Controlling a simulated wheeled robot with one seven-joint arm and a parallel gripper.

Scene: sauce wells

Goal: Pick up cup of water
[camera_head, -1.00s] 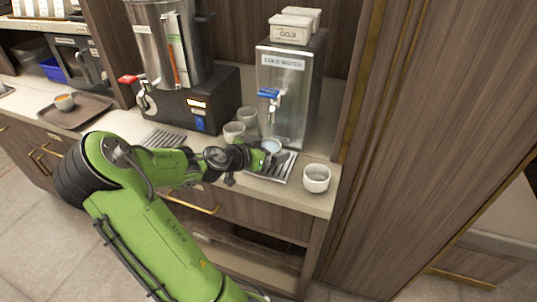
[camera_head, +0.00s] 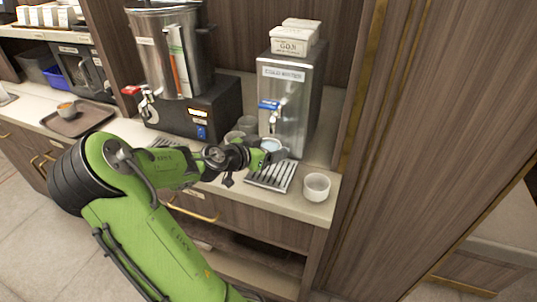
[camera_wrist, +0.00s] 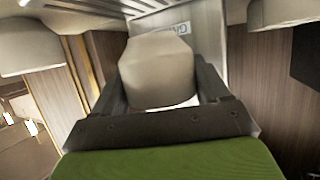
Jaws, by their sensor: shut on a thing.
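A pale cup (camera_head: 271,145) with a light bluish inside is held in my gripper (camera_head: 264,155). The cup is just below and in front of the blue tap of the cold water dispenser (camera_head: 283,82), and appears to be above the drip tray (camera_head: 283,178). In the wrist view the cup (camera_wrist: 157,65) sits between the two dark fingers, which close on its sides. My fingers hide part of the cup in the head view. The water level cannot be made out clearly.
Another white cup (camera_head: 317,187) stands on the counter right of the drip tray. More cups (camera_head: 247,124) stand left of the dispenser, close to my gripper. A hot urn (camera_head: 175,55) is further left, and a brown tray (camera_head: 77,120) holds an orange-filled cup. A wood panel bounds the right side.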

